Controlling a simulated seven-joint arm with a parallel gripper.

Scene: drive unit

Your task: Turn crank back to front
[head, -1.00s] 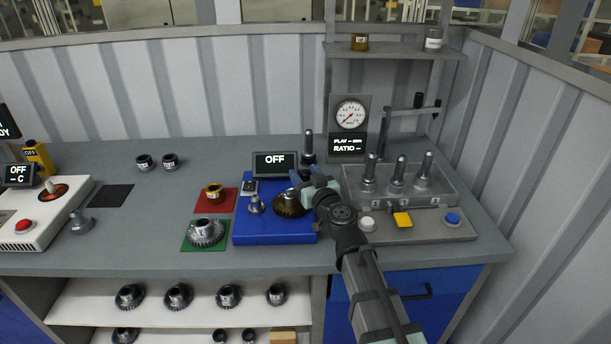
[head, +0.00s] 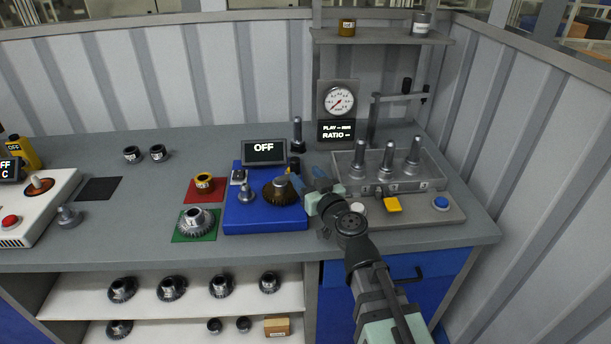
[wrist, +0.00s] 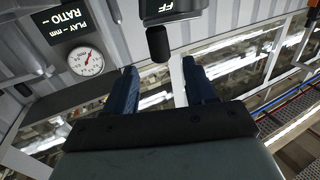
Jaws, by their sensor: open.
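The blue drive unit (head: 262,220) stands on the bench with a brown bevel gear (head: 277,194) and a grey shaft piece (head: 246,194) on top. An upright black handle, seemingly the crank grip (head: 295,164), shows at the unit's back right, beside the OFF screen (head: 264,151). My gripper (head: 303,174) is open at the unit's right edge, just right of the gear. In the wrist view, the black grip (wrist: 158,44) appears beyond and between my two blue fingers (wrist: 158,78), apparently not touching them. The crank's arm is hidden or cannot be made out.
A gauge (head: 339,101) stands behind. A green mat with a gear (head: 194,222) and a red mat (head: 204,192) lie left of the unit.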

